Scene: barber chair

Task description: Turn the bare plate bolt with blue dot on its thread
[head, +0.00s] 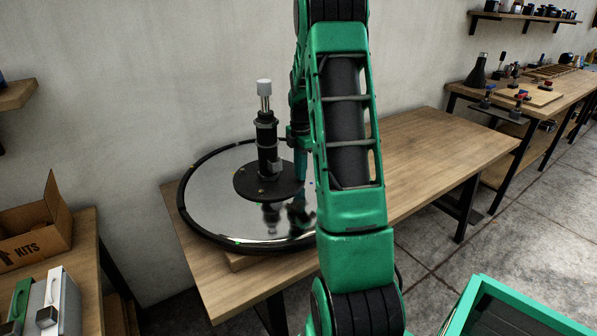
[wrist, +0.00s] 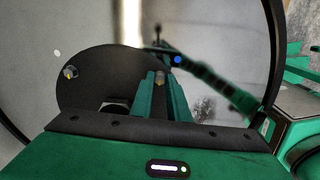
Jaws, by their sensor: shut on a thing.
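A round black plate (head: 255,190) sits at the foot of a black column (head: 267,140) on a mirror-like disc base (head: 208,205). In the wrist view the plate (wrist: 90,92) shows at the left and centre. My gripper (wrist: 160,84) is shut on a small brassy bolt (wrist: 160,77), whose end shows between the green fingers. A blue dot (wrist: 178,60) lies just beyond it, up and to the right. Another bolt (wrist: 70,72) stands free at the plate's left edge. In the head view my gripper (head: 301,172) points down at the plate's right side; its tips are unclear.
The disc base rests on a wooden table (head: 430,140), clear to the right. A cardboard box (head: 35,230) and cases (head: 50,300) are on a bench at the left. A green-rimmed bin (head: 500,310) is at the lower right. Small items crowd the far-right bench (head: 560,85).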

